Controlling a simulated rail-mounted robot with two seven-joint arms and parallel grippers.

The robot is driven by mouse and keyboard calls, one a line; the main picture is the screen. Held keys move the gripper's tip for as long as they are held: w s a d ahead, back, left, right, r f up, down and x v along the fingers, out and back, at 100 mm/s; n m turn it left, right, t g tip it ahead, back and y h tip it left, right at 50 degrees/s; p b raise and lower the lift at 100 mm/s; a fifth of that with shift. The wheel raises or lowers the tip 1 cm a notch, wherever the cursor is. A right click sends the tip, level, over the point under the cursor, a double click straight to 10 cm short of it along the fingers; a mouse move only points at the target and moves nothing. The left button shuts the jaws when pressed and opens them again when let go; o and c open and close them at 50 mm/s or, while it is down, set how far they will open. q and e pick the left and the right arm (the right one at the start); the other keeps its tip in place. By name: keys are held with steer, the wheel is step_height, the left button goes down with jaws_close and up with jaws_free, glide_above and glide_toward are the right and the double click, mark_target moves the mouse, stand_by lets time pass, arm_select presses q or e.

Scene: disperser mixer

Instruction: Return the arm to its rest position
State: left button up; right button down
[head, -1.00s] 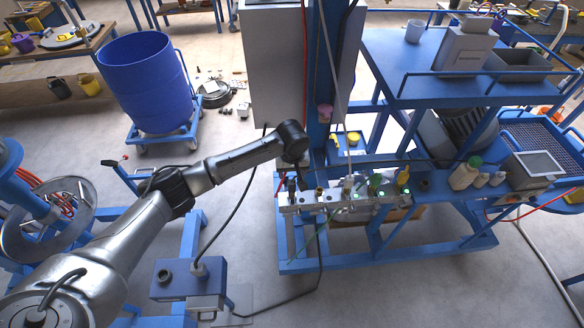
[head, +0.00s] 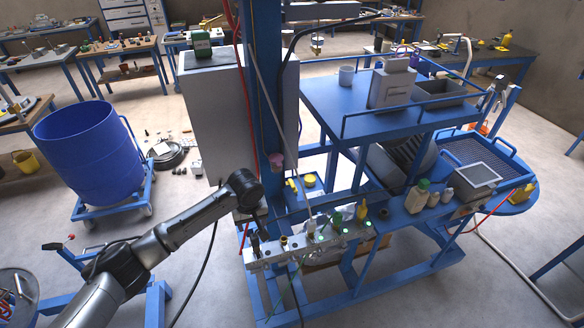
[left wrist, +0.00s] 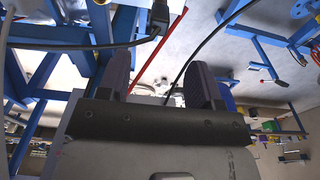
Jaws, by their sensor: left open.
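My left arm comes in from the lower left in the head view. Its dark wrist ends above the left end of the silver control strip (head: 300,250). My left gripper (head: 258,226) hangs below that wrist, small and partly lost against the dark parts and cables behind it. In the left wrist view, the two dark fingers of my left gripper (left wrist: 160,76) stand wide apart with nothing between them. Whether it touches the strip cannot be told. My right gripper is not in view.
A blue upright column (head: 264,90) and a grey cabinet (head: 208,120) stand close behind the wrist. A blue drum (head: 88,150) stands on a wheeled base to the left. Several bottles stand near a grey box (head: 476,178) at right. Bare floor (head: 215,290) lies left of the frame.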

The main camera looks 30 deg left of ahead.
arm_select(q)
steer(key=w+d+r+m+t+y, duration=0.1)
steer(key=w+d+r+m+t, duration=0.15)
steer(key=r+m, duration=0.35)
steer(key=w+d+r+m+t+y, duration=0.1)
steer(key=d+r+m+t, duration=0.1)
steer(key=r+m+t, duration=0.35)
steer(key=s+d+r+m+t+h+p, duration=0.2)
steer(key=s+d+r+m+t, duration=0.15)
steer(key=s+d+r, duration=0.3)
steer(key=s+f+n+g+p, duration=0.1)
steer(key=s+f+g, duration=0.1)
steer(key=s+f, duration=0.4)
steer(key=s+d+f+n+g+p, duration=0.1)
steer(key=s+f, duration=0.5)
steer(key=s, duration=0.9)
steer(key=s+d+f+n+g+h+p, duration=0.1)
steer(key=s+f+g, duration=0.4)
steer(key=s, duration=0.6)
step_height(320, 180, down, 2)
steer(key=shift+s+d+f+n+p, duration=0.1)
steer(key=shift+s+d+n+p, duration=0.3)
steer(key=shift+p, duration=0.65)
